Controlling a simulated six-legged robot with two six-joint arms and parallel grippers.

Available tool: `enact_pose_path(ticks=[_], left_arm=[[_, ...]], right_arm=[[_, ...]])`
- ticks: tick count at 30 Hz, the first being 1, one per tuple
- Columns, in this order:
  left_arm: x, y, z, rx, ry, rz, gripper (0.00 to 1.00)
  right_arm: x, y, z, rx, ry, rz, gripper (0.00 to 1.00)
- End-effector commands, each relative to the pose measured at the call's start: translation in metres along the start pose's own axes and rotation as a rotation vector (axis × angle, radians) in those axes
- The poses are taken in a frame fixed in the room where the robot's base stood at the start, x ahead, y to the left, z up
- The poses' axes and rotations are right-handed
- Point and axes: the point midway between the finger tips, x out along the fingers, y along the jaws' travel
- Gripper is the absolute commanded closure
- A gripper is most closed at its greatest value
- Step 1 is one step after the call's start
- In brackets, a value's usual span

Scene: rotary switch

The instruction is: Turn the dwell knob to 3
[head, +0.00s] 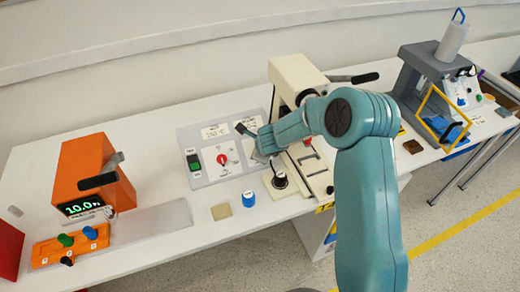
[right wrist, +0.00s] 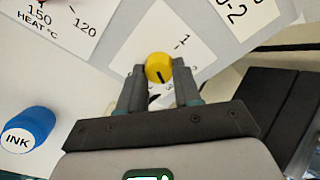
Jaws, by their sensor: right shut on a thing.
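The yellow dwell knob (right wrist: 159,67) sits on a white dial card (right wrist: 140,45) in the right wrist view. A dark pointer line on it points down in that picture. A "1" shows above right of the knob; the other marks are small or partly covered by the fingers. My right gripper (right wrist: 160,88) is shut on the knob, one finger on each side. In the head view my right gripper (head: 265,147) is at the right part of the grey control panel (head: 205,180), and my arm hides the knob. My left gripper is not in view.
A blue ink cap (head: 248,198) and a tan block (head: 221,211) stand in front. A cream press (head: 295,75) is close behind my arm. An orange machine (head: 88,165) stands left.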

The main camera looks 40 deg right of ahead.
Motion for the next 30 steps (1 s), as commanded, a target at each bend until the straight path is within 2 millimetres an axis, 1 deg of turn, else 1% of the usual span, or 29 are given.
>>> enact_pose_path(ticks=[7, 20, 21, 22, 30], left_arm=[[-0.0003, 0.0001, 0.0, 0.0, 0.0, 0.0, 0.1], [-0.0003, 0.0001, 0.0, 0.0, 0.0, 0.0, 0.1], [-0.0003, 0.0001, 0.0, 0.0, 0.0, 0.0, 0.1], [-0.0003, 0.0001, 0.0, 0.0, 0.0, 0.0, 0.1], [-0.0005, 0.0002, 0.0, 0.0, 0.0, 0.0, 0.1]], right_arm=[[0.0004, 0.0003, -0.0005, 0.055, -0.002, 0.006, 0.97], [0.0004, 0.0007, -0.0005, 0.064, -0.003, 0.008, 0.97], [0.0005, 0.0007, -0.0005, 0.064, -0.002, 0.008, 0.64], [0.0005, 0.0007, -0.0006, 0.063, -0.002, 0.008, 0.57], [-0.0002, 0.0004, -0.0003, 0.062, -0.003, 0.007, 0.57]])
